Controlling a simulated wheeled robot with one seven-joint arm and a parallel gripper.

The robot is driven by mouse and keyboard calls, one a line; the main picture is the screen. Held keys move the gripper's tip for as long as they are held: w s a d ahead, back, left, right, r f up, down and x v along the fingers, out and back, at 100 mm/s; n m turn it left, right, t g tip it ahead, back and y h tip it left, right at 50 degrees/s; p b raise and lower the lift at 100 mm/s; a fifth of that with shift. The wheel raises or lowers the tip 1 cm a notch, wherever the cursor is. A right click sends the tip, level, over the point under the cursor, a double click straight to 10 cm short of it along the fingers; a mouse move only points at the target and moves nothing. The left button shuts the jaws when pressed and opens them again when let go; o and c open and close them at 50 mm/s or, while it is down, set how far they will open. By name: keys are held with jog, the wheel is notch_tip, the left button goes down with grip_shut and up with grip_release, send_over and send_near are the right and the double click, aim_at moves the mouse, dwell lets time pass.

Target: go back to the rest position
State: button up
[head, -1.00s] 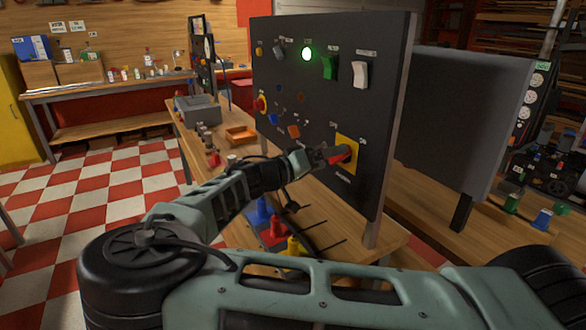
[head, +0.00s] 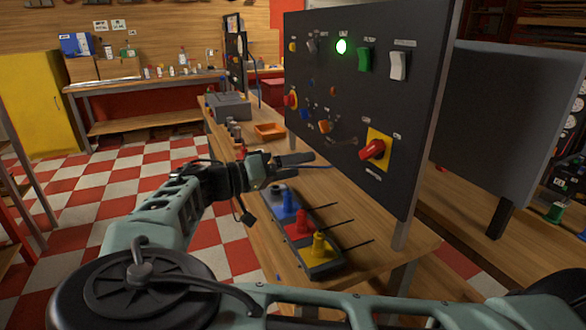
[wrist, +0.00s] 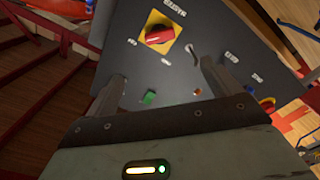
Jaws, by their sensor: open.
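My gripper (head: 312,161) is open and empty in the head view. It is in front of the dark control panel (head: 345,195), apart from it, to the left of the red rotary switch (head: 373,149) on its yellow plate. The red rotary switch (wrist: 159,35) shows there beyond the fingertips. A green lamp (head: 341,46) is lit at the top of the panel.
Below my arm, a tray with blue, red and yellow plugs (head: 319,249) stands on the wooden bench (head: 380,262). An orange bin (head: 270,131) and a grey box (head: 229,106) lie farther back. A second dark panel (head: 485,125) stands at right. The checkered floor (head: 95,190) at left is open.

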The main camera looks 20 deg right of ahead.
dwell(0.3)
jog(key=s+d+f+n+g+y, duration=0.1)
jog(key=d+f+y, duration=0.15)
jog(key=d, duration=0.25)
jog(key=s+d+f+g+y, duration=0.1)
jog(key=d+f+g, duration=0.15)
jog(key=d, duration=0.25)
jog(key=s+d+f+n+y, duration=0.4)
jog(key=s+d+f+y, duration=0.1)
jog(key=s+f+y, duration=0.45)
jog(key=s+a+r+n+t+y, duration=0.4)
jog(key=s+r+t+y, duration=0.15)
jog(key=r, duration=0.25)
jog(key=s+a+r+n+g, duration=0.1)
jog(key=s+a+r+n, duration=0.1)
jog(key=s+a, duration=0.4)
jog(key=s+a+r+n+g+p, duration=0.1)
jog(key=s+a+n, duration=0.4)
jog(key=a, duration=0.7)
jog(key=shift+s+a+r+g+p, duration=0.25)
jog(key=shift+s+r+g+p, duration=0.1)
jog(key=shift+s, duration=0.75)
jog(key=shift+d, duration=0.1)
